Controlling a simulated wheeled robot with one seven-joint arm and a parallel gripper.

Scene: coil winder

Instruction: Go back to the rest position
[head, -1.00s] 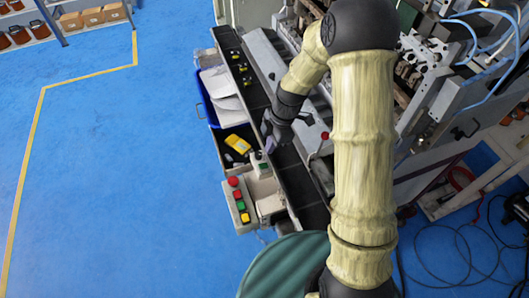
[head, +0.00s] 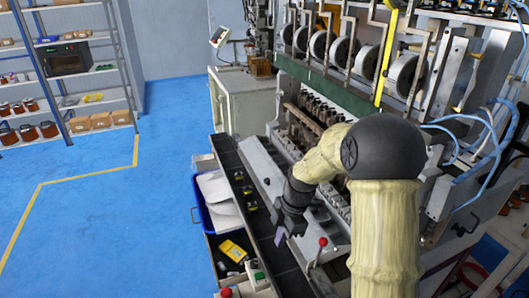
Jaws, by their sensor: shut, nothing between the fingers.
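My arm reaches up from the lower right in the head view, in front of the coil winder (head: 300,128). My gripper (head: 281,239) hangs at its end over the dark rail (head: 235,185) along the machine's front. The two fingers look close together, and nothing shows between them. Several small black and yellow parts (head: 249,204) sit on the rail, up and left of the gripper. The gripper appears apart from them.
A blue bin (head: 196,205) with white sheets and a tray with a yellow device (head: 231,250) stand left of the rail. Shelving (head: 75,75) stands far left. The blue floor (head: 110,225) is open.

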